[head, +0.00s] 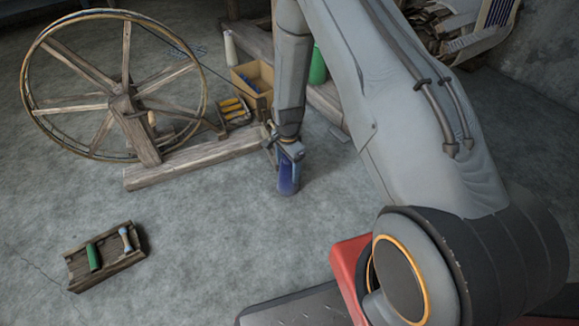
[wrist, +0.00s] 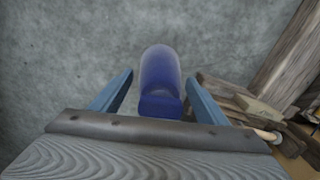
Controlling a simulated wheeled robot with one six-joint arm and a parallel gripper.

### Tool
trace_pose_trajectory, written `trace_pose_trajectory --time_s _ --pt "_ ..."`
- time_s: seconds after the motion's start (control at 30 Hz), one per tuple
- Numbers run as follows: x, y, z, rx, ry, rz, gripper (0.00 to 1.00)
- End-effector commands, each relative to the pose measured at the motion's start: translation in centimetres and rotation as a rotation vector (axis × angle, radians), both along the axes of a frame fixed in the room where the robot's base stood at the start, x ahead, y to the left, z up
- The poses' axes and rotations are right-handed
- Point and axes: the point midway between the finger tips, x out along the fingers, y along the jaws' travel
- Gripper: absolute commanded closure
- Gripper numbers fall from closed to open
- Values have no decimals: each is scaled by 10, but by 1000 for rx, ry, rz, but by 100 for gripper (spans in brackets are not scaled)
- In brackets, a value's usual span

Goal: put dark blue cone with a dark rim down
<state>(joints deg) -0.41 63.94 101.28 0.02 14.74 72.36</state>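The dark blue cone (head: 287,181) is below my gripper (head: 288,155) in the head view. It looks upright and its lower end is at or very close to the floor; I cannot tell if it touches. In the wrist view the cone (wrist: 161,75) lies between the two blue fingers of my gripper (wrist: 160,82), its darker flat end towards me. A narrow strip of floor shows between the cone and each finger, so the fingers look open around it. The dark rim is not clear.
A large wooden spinning wheel (head: 125,90) stands on a beam (head: 190,163) just left of my gripper. Behind are a tray of yellow spools (head: 233,112) and a cardboard box (head: 258,72). A wooden tray (head: 75,267) holds a green and a pale spool. Floor in front is clear.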

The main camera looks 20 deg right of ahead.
Motion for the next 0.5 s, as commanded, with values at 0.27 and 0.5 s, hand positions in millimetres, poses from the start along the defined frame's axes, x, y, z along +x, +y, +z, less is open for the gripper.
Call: trace_pose_trajectory --time_s 0.27,0.5 --pt "0 0 5 0 0 0 32" --pt "0 0 46 0 -2 0 32"
